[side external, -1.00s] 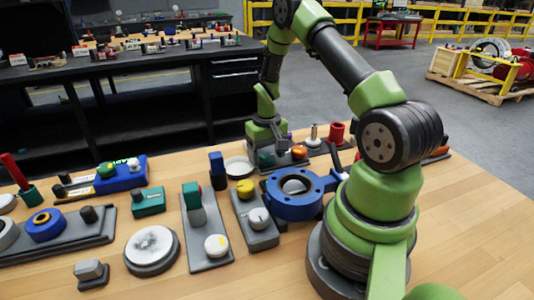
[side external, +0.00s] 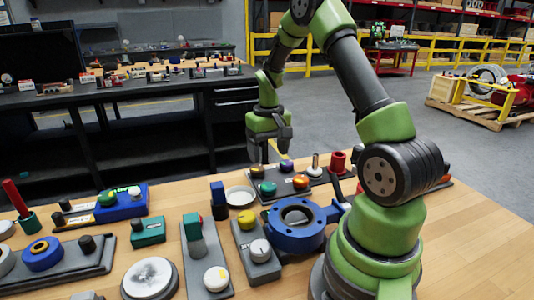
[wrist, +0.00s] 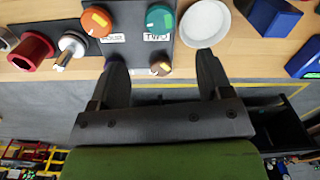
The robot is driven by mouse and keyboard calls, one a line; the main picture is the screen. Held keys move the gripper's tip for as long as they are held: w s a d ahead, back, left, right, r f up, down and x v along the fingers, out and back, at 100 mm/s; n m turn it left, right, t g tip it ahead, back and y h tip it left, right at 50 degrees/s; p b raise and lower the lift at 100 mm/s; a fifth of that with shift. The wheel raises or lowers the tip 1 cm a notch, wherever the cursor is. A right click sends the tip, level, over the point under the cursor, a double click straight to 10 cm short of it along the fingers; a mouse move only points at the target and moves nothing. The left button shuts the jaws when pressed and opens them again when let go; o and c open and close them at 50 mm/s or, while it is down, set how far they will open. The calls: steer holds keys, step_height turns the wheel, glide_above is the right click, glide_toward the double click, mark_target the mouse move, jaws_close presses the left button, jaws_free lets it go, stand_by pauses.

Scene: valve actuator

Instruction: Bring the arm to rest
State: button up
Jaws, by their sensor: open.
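My gripper (side external: 264,152) is raised above the far edge of the wooden table in the side view, pointing down. In the wrist view my gripper (wrist: 160,72) has its two dark fingers well apart with nothing between them. A grey panel with green and orange knobs (side external: 281,184) lies below and nearer than it. The blue ring-shaped valve body (side external: 297,238) sits on the table beside my arm's base, and nothing holds it.
A white round dish (side external: 240,196), a red cylinder (side external: 338,162) and a blue block (side external: 218,194) stand near the panel. Several button boxes and knob plates fill the table's left. A black workbench (side external: 150,110) stands behind. The air around my gripper is clear.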

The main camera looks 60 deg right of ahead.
steer(key=s+a+r+n+t, duration=0.1)
steer(key=s+a+r+t, duration=0.1)
steer(key=a+r, duration=0.6)
steer(key=s+a+r+n+t, duration=0.1)
steer(key=s+a+r+t, duration=0.2)
steer(key=a+r, duration=0.6)
steer(key=s+a+r+n+t+y, duration=0.1)
steer(key=s+a+t+y, duration=0.1)
steer(key=s+a, duration=0.3)
steer(key=shift+s+a+r, duration=0.25)
steer(key=shift+s+a, duration=0.1)
steer(key=shift+s, duration=0.75)
